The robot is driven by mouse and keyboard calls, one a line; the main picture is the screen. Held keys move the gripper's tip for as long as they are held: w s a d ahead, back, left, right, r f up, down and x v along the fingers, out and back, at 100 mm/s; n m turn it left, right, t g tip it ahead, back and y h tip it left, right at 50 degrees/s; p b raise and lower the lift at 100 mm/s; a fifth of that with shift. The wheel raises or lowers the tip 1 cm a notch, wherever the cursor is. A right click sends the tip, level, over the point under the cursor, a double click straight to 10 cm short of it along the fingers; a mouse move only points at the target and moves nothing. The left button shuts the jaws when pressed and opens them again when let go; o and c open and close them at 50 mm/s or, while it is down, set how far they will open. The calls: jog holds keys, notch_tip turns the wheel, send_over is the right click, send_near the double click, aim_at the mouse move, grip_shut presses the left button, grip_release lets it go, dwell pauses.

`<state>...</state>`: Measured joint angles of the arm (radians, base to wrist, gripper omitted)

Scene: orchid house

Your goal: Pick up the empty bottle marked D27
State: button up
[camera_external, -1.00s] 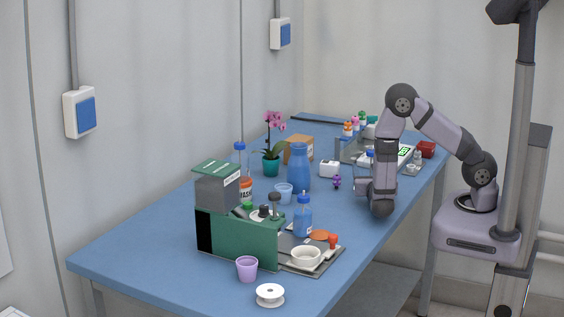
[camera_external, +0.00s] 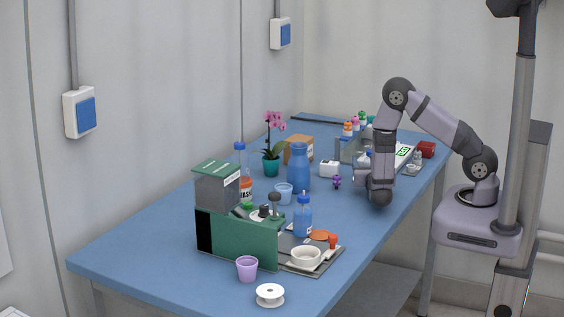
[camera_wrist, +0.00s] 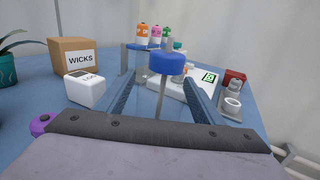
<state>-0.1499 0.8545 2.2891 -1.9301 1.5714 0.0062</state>
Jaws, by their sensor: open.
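A clear bottle with a blue cap (camera_wrist: 167,63) stands ahead of my gripper (camera_wrist: 165,92) in the wrist view, in line with the gap between the fingers. A thin grey tube shows below its cap. No D27 mark can be read on it, and its clear body is hard to make out. In the external view the blue cap (camera_external: 367,155) shows just behind my gripper (camera_external: 362,176), low over the right part of the table. The fingers are apart, one on each side of the bottle in the wrist view. I cannot tell whether they touch it.
A white box (camera_wrist: 85,90) and a WICKS carton (camera_wrist: 75,58) stand left of my gripper. A white device with a green display (camera_wrist: 210,77), a red box (camera_wrist: 234,78) and several small colour-capped bottles stand beyond. A purple object (camera_wrist: 42,124) is close on the left.

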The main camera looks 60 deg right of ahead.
jog(key=c, duration=1.1)
jog(key=shift+r, duration=0.1)
jog(key=shift+r, duration=4.9)
